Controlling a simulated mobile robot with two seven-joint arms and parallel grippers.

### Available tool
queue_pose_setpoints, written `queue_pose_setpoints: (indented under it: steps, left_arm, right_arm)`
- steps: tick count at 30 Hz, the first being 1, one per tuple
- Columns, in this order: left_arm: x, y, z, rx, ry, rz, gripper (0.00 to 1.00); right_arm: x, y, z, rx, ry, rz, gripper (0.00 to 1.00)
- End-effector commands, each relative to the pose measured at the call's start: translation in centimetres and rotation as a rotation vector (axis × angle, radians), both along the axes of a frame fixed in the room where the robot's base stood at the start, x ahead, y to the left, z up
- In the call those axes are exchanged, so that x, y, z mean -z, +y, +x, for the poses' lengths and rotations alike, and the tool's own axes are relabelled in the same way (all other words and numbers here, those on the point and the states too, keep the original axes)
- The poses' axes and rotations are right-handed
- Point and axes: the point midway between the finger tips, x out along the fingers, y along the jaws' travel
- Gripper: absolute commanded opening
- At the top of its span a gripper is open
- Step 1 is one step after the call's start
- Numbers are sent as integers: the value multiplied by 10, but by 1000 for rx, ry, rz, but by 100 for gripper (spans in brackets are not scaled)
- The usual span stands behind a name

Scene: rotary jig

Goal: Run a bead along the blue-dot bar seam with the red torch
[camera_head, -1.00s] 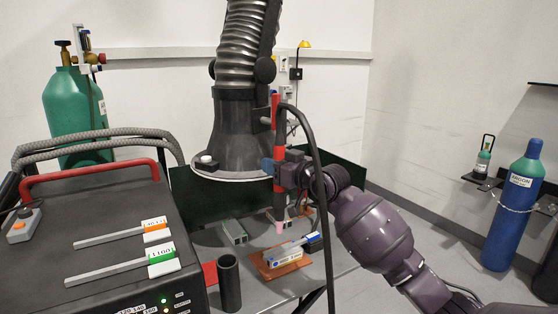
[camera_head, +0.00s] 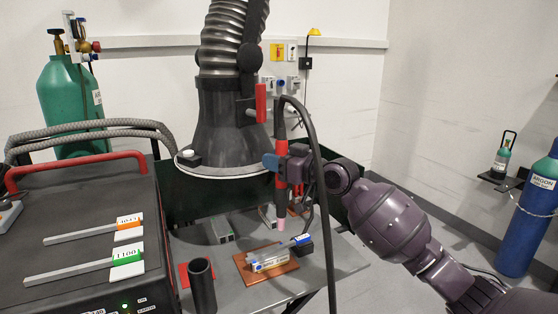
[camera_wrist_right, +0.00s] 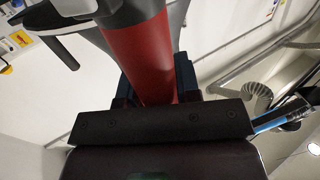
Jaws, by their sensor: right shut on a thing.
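The red torch (camera_head: 281,132) is upright in my right gripper (camera_head: 276,163), which is shut on its red body. Its pink nozzle (camera_head: 281,208) points down above the grey table. The torch's red body (camera_wrist_right: 148,58) also fills the middle of the right wrist view, between the jaws. The seam is too small to make out. My left gripper is not in view.
A black extraction hood (camera_head: 230,125) hangs just left of the torch. A dark tube (camera_head: 203,287) stands at the table's front. A welding machine (camera_head: 75,235) with two labelled rods fills the left. The torch's black cable (camera_head: 320,190) loops down beside my right arm.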

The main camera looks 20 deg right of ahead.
Motion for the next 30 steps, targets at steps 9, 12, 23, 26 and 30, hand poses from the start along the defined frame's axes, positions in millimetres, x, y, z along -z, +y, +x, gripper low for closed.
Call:
queue_pose_setpoints:
  steps: [9,12,23,26,30]
  left_arm:
    - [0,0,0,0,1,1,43]
    - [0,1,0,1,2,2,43]
    - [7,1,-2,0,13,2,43]
    - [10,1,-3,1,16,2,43]
    - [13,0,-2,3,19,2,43]
  right_arm:
    - [-6,2,-1,-11,-3,1,7]
    - [-6,2,-1,-10,-3,1,7]
    - [7,1,-1,-10,1,-1,7]
    - [14,1,-1,-10,0,0,7]
    - [23,1,-1,-10,-1,-1,7]
